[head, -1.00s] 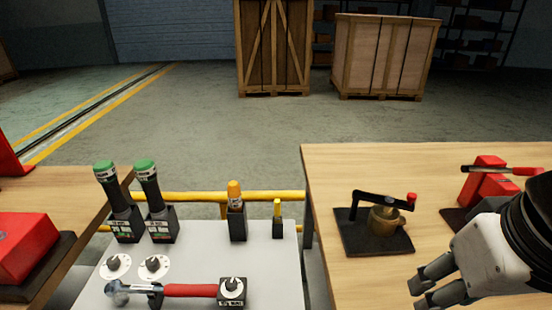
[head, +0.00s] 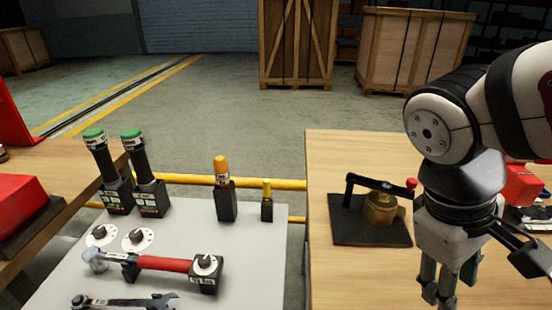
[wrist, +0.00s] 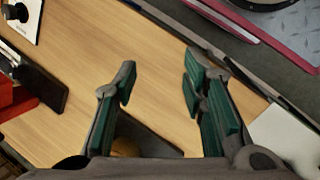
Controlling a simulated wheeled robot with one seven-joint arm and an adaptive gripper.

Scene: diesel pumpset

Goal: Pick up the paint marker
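Two capped sticks stand upright in dark holders at the back of the grey tray table: a larger orange-capped one (head: 222,169) and a smaller yellow-capped one (head: 267,188). I cannot tell from their looks which is the paint marker. My gripper (head: 447,290) hangs pointing down over the wooden table at right, well to the right of both. In the wrist view my gripper (wrist: 158,88) is open, with bare wood between its fingers. Neither stick can be made out in the wrist view.
The grey tray table (head: 245,245) also holds two green-capped tools (head: 148,170), a red-handled hammer (head: 165,263) and a wrench (head: 125,301). A brass part with a black handle (head: 381,206) stands on the wooden table (head: 340,142). A yellow rail (head: 190,181) runs behind the tray table.

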